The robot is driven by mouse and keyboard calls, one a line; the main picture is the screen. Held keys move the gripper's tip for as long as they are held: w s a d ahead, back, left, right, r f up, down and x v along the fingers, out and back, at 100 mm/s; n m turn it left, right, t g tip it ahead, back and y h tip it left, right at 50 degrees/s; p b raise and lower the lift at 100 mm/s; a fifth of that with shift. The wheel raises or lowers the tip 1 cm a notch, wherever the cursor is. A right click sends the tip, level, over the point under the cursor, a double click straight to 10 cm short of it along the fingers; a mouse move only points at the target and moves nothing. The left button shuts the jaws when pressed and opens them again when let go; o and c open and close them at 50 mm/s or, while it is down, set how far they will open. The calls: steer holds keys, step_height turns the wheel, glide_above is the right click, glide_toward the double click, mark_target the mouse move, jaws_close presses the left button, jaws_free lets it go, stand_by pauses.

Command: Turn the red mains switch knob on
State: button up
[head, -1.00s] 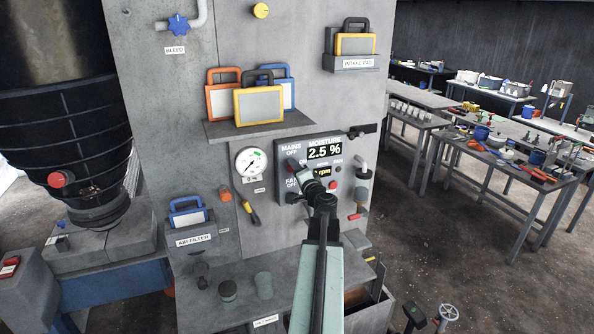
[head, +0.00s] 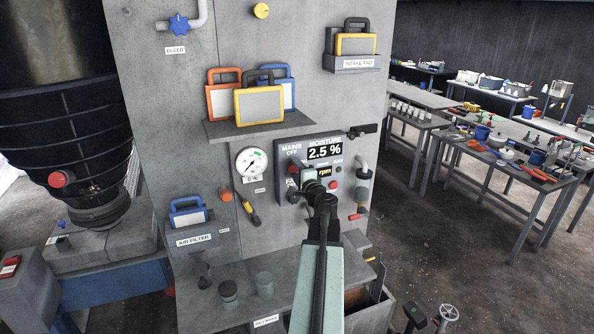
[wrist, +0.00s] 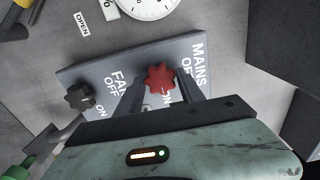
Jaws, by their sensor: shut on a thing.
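The red mains switch knob (wrist: 160,79) is a lobed knob on the grey control panel, beside the MAINS OFF lettering. The two fingers of my gripper (wrist: 158,92) stand on either side of it in the wrist view, shut on it. In the head view my gripper (head: 309,179) is at the panel's left part, and a red spot of the knob (head: 293,168) shows beside it. The knob's exact pointing direction cannot be told. A dark fan knob (wrist: 80,96) sits apart on the same panel, by the FAN OFF lettering.
A round gauge (head: 252,162) is left of the panel. The moisture display (head: 324,151) reads 2.5 %. A shelf (head: 245,130) with several framed filters is above. A ledge (head: 300,270) with cups lies below. Work tables stand at the right.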

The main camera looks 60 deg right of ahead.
steer(key=shift+f, duration=0.1)
steer(key=o, duration=1.3)
steer(key=shift+s, duration=0.15)
steer(key=v, duration=0.7)
steer(key=shift+s+a, duration=0.2)
steer(key=shift+a, duration=0.1)
